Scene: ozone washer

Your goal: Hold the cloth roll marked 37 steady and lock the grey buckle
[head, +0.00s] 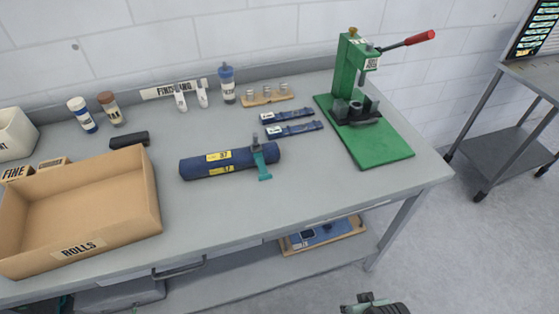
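The dark blue cloth roll (210,168) lies on the workbench, with yellow labels reading 37. A teal strap (264,172) crosses the roll near its right end, and its tail lies on the bench in front. The grey buckle (256,145) sits on top of the strap, with a part sticking up; it looks raised, but it is small. Part of what looks like my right gripper (368,301) shows at the bottom edge, below the bench front and well away from the roll. Its fingers cannot be made out. My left gripper is not in view.
An open cardboard box marked ROLLS (78,246) stands at the left. A green press (372,145) with a red-tipped lever stands at the right. Blue folded straps (290,129), bottles (227,84) and a wooden holder (266,97) lie behind. Bench in front of the roll is clear.

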